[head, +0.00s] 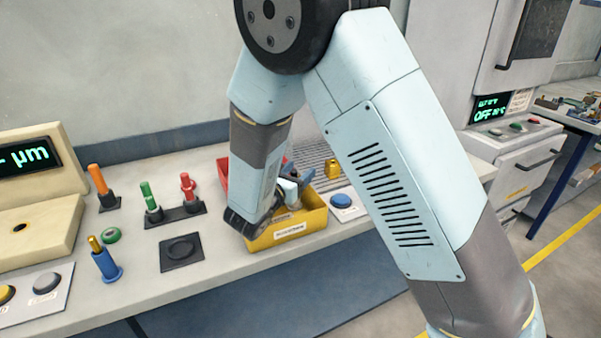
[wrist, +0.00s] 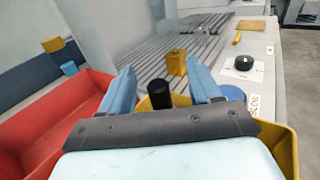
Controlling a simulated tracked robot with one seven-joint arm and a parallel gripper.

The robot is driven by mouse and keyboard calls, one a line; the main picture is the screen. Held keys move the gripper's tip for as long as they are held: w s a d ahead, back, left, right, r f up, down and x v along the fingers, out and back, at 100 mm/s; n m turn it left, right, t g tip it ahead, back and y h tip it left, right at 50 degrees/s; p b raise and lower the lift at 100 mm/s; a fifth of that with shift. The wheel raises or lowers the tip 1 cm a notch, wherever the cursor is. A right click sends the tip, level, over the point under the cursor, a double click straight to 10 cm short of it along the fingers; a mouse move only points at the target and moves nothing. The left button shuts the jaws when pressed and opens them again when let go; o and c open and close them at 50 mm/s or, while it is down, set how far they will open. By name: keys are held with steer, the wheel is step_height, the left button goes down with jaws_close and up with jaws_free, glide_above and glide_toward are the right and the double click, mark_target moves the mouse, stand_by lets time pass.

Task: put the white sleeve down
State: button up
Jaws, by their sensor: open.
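My gripper (head: 296,181) is over the yellow bin (head: 292,233) in the head view, its blue fingers pointing to the back right. In the wrist view the two fingers of my gripper (wrist: 162,84) stand apart. A black cylinder (wrist: 160,94) shows in the gap between them; I cannot tell whether it touches either one. The yellow bin's wall (wrist: 287,150) shows at the right of the wrist view.
A red bin (wrist: 62,125) stands left of the yellow one. A grooved plate and a yellow block (wrist: 177,62) lie beyond. A blue button (head: 341,201) is to the right. Coloured sleeves on pegs, including a green one (head: 147,196), and a dark square pad (head: 181,252) are left.

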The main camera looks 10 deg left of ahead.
steer(key=shift+r, duration=0.2)
steer(key=v, duration=0.7)
steer(key=shift+s+a+r, duration=0.15)
steer(key=shift+s, duration=0.05)
